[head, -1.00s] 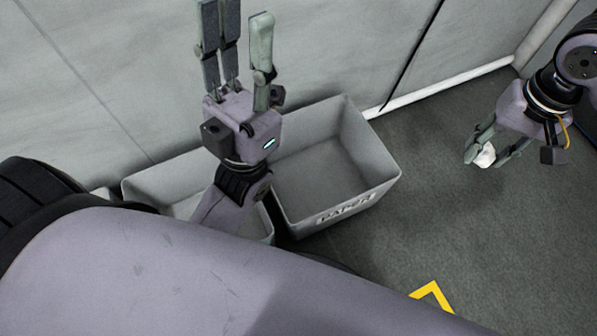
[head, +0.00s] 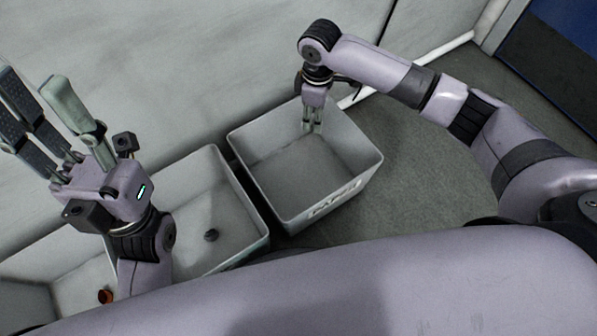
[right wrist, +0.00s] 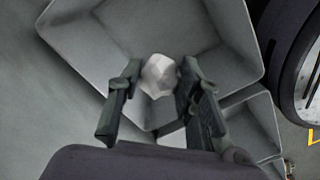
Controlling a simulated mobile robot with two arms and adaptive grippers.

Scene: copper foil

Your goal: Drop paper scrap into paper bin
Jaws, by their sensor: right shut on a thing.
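The paper bin (head: 335,200) is an open grey box labelled PAPER on the floor, in the middle of the head view. It fills the upper part of the right wrist view (right wrist: 236,42). My right gripper (head: 312,128) points down over the bin's opening, near its back wall. In the right wrist view it is shut on the paper scrap (right wrist: 158,76), a crumpled white ball between its fingers, with the bin's inside behind it. The scrap is hard to make out in the head view. My left gripper (head: 38,90) is at the left, fingers spread, open and empty.
A further bin at far left holds an orange-red object (head: 105,297). A pale wall stands behind the bins. Floor (head: 420,165) is clear at right.

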